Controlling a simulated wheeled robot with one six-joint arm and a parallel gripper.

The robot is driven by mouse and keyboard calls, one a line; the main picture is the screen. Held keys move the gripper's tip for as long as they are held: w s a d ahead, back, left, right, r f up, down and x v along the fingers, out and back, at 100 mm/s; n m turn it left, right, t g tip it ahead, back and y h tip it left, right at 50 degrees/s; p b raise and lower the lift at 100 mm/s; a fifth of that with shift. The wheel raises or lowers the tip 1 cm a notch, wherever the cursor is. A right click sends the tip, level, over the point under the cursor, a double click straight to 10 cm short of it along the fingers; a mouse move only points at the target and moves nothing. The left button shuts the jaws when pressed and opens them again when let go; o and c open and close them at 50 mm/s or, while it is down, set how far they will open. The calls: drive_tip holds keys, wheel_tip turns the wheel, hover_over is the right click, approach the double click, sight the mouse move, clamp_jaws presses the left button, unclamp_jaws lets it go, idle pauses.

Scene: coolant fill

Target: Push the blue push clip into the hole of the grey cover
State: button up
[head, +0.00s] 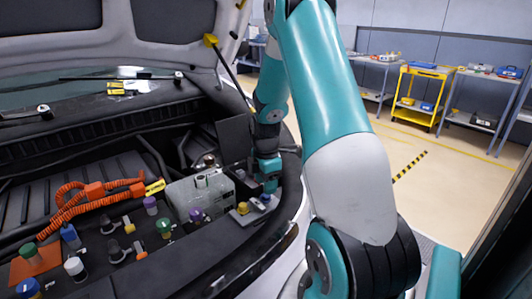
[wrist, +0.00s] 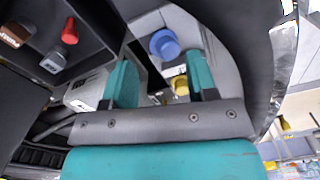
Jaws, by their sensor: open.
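A blue round-headed piece, which looks like the push clip (wrist: 163,44), lies between and beyond my fingertips in the wrist view. It stands on a light grey surface that looks like the grey cover (wrist: 150,22). I cannot tell how deep it sits, and the hole is hidden. My gripper (wrist: 161,82) is open, with one teal finger on each side of the line to the clip and nothing between them. In the head view my gripper (head: 269,186) points down at the right side of the engine bay, close over the cover's area, and hides most of it.
A yellow cap (head: 242,208) stands close to my gripper, also in the wrist view (wrist: 180,86). A pale tank (head: 200,195) and a purple cap (head: 195,215) are left of it. Orange hoses (head: 85,202) lie farther left. The car's fender edge (head: 288,225) is close on the right.

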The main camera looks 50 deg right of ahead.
wheel_tip(320, 180, up, 14)
idle(0.3)
drive_tip(key=shift+r, duration=0.1)
